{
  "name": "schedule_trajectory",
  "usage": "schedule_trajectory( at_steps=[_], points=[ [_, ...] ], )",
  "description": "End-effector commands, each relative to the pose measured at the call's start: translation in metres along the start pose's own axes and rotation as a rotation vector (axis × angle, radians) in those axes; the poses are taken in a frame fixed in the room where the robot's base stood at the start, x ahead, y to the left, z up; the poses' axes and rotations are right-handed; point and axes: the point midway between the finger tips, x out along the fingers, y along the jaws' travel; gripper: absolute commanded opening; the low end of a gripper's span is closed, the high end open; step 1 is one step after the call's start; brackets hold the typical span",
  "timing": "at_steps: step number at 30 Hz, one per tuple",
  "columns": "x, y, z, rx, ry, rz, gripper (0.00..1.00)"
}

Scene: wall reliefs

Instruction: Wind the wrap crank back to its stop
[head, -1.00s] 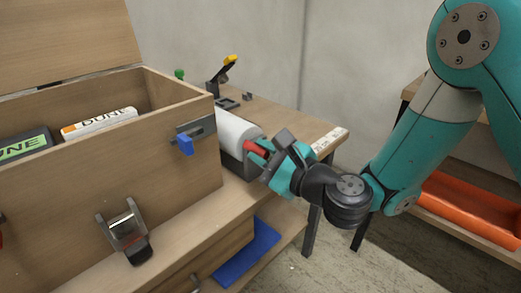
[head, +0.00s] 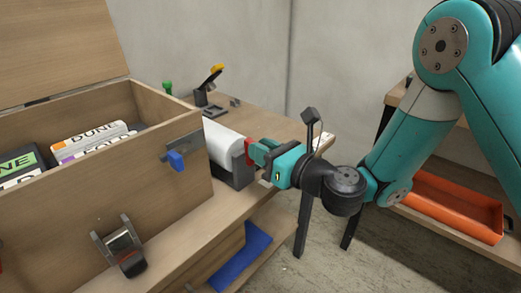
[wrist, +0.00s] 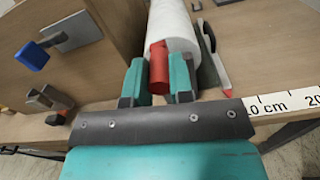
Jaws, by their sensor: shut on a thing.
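The wrap crank's red handle (wrist: 159,66) stands between the two teal fingers of my gripper (wrist: 160,78) in the wrist view, and the fingers are shut on it. In the head view the red handle (head: 249,151) shows just beyond the fingertips of my gripper (head: 256,153). The white wrap roll (head: 221,144) lies in a dark holder (head: 241,173) at the bench edge, directly beyond the handle. The crank's arm is mostly hidden behind my fingers.
An open wooden chest (head: 115,175) with a blue latch (head: 176,160) and boxes inside stands close to the left. A yellow-handled clamp (head: 210,84) is on the bench behind the roll. A scale strip (wrist: 285,103) runs along the bench edge. An orange tray (head: 455,205) is on a shelf at right.

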Motion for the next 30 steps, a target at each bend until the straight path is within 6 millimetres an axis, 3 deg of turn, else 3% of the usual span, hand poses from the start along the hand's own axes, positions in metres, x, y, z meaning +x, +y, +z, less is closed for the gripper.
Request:
schedule_trajectory(
  at_steps=[20,21,23,30],
  points=[
    [-0.0004,-0.0032,-0.0011,0.056,0.003,-0.001,0.00],
    [-0.0004,-0.0031,-0.0011,0.056,0.003,-0.001,0.30],
    [-0.0004,-0.0031,-0.0009,0.056,0.003,-0.001,0.44],
    [-0.0002,-0.0028,-0.0002,0.056,0.001,0.000,0.46]
  ],
)
